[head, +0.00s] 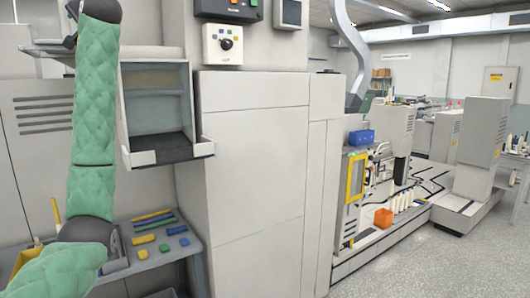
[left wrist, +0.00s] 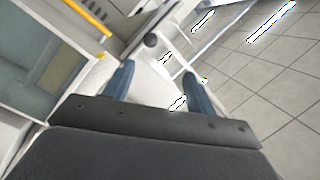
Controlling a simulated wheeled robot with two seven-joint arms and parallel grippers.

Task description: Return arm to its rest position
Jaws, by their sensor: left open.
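My left arm (head: 93,125), in green padding, rises along the left side of the head view and leaves at the top; I cannot make out its gripper there. In the left wrist view my left gripper (left wrist: 160,84) shows two blue fingers spread apart with nothing held between them. A pale machine surface and tiled floor lie beyond the fingers. My right arm and gripper are in neither view. No bobbin is in my left gripper.
An open grey compartment (head: 157,80) with a dark bottom stands just right of my arm. Below it, a grey-blue shelf (head: 150,273) carries several coloured pieces. A tall cabinet (head: 254,170) fills the middle.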

